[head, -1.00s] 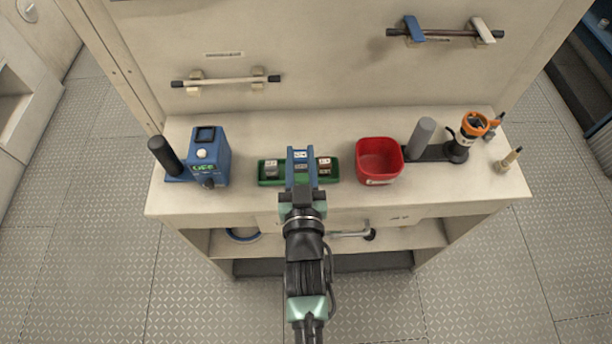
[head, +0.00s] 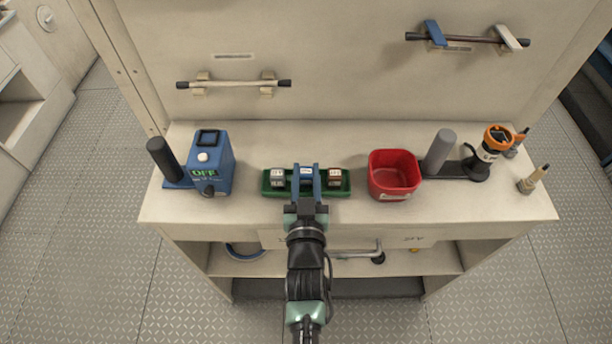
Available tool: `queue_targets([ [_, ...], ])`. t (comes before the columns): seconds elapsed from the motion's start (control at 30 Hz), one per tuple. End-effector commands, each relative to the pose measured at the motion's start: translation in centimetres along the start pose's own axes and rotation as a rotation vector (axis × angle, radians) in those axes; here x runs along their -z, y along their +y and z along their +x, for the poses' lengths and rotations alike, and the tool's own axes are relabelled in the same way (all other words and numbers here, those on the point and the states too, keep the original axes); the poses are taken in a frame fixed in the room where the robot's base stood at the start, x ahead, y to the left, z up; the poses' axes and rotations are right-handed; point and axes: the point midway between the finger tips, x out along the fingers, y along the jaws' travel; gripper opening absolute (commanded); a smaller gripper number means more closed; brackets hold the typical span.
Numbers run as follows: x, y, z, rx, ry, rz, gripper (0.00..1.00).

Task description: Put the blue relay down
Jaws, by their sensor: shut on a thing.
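My gripper (head: 306,173) has blue fingers and is shut on the blue relay (head: 306,171). Only the relay's pale-labelled top shows between the fingers; the rest is hidden. The gripper is over the middle of a green tray (head: 343,188) on the workbench. A grey relay (head: 277,178) is in the tray to the left of the fingers, and a brown relay (head: 334,178) is to the right. I cannot tell whether the blue relay touches the tray floor.
A blue device reading OFF (head: 211,163) stands left on the bench (head: 250,147). A red bin (head: 394,175) is right of the tray. Further right are a grey cylinder (head: 438,151) and an orange-topped tool (head: 493,145). Handles are on the wall panel behind.

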Motion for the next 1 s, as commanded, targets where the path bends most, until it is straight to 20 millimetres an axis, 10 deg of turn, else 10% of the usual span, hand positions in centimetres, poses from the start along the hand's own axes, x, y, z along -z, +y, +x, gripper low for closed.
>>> queue_targets([
  [0.3,-0.3,0.0,0.0,0.001,0.001,0.0,0.0],
  [0.33,-0.2,0.0,0.0,0.001,0.001,0.0,0.38],
  [0.5,-0.2,0.0,0.0,0.001,0.001,0.0,0.64],
  [1.0,0.1,-0.2,-1.8,0.002,-0.002,-0.001,0.64],
])
